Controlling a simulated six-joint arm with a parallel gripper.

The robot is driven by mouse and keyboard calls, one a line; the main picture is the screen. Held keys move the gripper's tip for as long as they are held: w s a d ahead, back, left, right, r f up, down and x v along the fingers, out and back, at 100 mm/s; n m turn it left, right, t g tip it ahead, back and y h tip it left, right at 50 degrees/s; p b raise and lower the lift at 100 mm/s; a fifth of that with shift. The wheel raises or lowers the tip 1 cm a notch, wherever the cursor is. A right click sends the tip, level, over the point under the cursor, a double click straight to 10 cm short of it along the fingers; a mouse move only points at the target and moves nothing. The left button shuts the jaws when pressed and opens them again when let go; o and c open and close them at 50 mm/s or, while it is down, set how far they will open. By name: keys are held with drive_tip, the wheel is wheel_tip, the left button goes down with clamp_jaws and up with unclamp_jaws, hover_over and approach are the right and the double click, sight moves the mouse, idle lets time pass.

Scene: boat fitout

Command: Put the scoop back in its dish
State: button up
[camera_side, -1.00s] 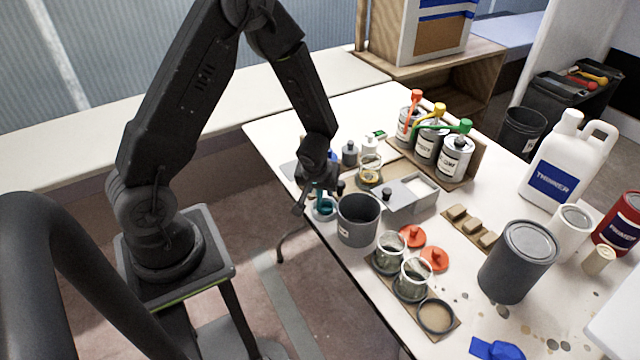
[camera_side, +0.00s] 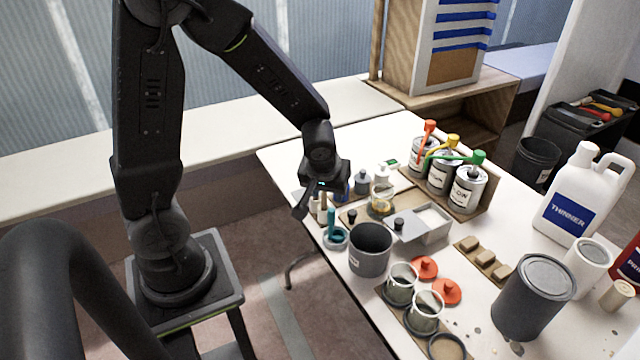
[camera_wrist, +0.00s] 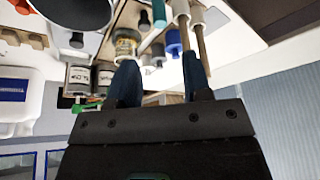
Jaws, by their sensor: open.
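The teal scoop (camera_side: 331,221) stands nearly upright in its small blue-grey round dish (camera_side: 336,241), near the left edge of the table. Its lower end is hidden inside the dish. My gripper (camera_side: 318,200) is open and sits above the dish, apart from the scoop. In the wrist view my two blue fingers (camera_wrist: 160,72) are spread with nothing clamped between them. Brush handles and small bottles show beyond the fingertips there.
A grey pot (camera_side: 370,250) stands just right of the dish. Pale brushes or bottles (camera_side: 322,207) stand close behind it. A glass jar (camera_side: 382,197), a grey tray (camera_side: 424,236) and pump cans (camera_side: 467,189) crowd the table further right. The air above is free.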

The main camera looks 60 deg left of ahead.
drive_tip(key=s+d+r+m+t+h, duration=0.1)
drive_tip(key=s+d+r+m, duration=0.3)
drive_tip(key=r, duration=0.4)
drive_tip(key=s+d+r+m+t+h, duration=0.1)
drive_tip(key=s+d+r+m+h, duration=0.1)
drive_tip(key=s+d+r+m, duration=0.3)
drive_tip(key=s+r, duration=0.4)
drive_tip(key=shift+d+r, duration=0.15)
drive_tip(key=shift+d, duration=0.2)
